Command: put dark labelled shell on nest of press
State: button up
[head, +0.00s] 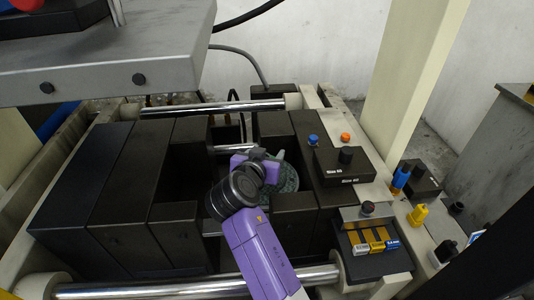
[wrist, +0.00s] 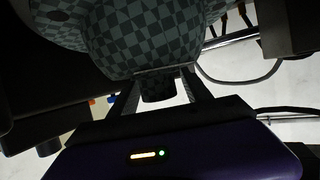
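A dark grey-green checkered shell (wrist: 150,35) fills the upper part of the wrist view, with a short dark stub (wrist: 160,88) pointing down towards my gripper. My gripper (wrist: 162,75) has its two fingers on either side of this stub, with the tips against it. In the head view the shell (head: 288,178) shows as a rounded grey-green shape just right of my gripper (head: 268,160), partly covered by it. The shell is in the opening between the press's dark blocks. I cannot make out a label on it. The nest is not clearly seen; my arm and the shell cover that area.
Tall dark blocks (head: 135,215) stand left of the opening, with further dark blocks (head: 308,160) to its right. Chrome rods (head: 200,290) cross at front and back. A grey plate (head: 110,70) overhangs the upper left. A control box (head: 345,165) and yellow-blue blocks (head: 375,247) lie right.

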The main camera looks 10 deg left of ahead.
jog(key=shift+r, duration=0.15)
jog(key=shift+s, duration=0.3)
jog(key=v, duration=1.1)
jog(key=shift+r, duration=0.15)
jog(key=shift+s+a, duration=0.1)
jog(key=shift+s, duration=0.05)
